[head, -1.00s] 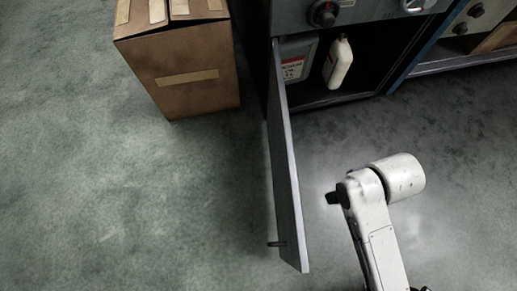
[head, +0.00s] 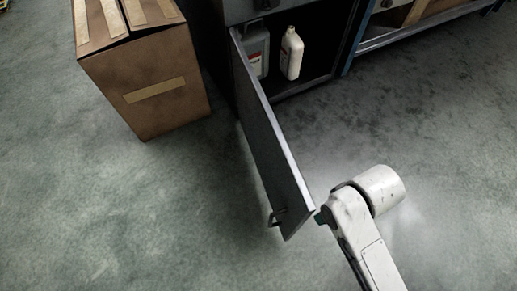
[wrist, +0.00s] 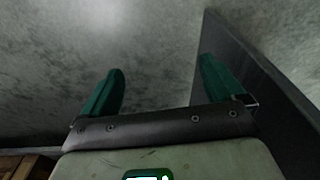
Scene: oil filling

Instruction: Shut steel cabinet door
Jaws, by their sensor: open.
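The steel cabinet door (head: 268,150) stands wide open, hinged at the left side of the cabinet opening (head: 305,92). Its handle (head: 277,217) is on the left, outer face near the free end. My gripper shows only as a small dark green part (head: 321,216) beside the door's free edge, on the right side; my arm hides the rest. In the wrist view my gripper (wrist: 160,82) is open, its two green fingers apart with nothing between them. The door panel (wrist: 255,75) is just right of the right finger; I cannot tell whether they touch.
A cardboard box (head: 160,92) stands on the floor left of the cabinet. A grey container (head: 257,55) and a white bottle (head: 291,55) stand inside the cabinet. A blue-framed bench (head: 400,40) is at the right. The floor left of the door is clear.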

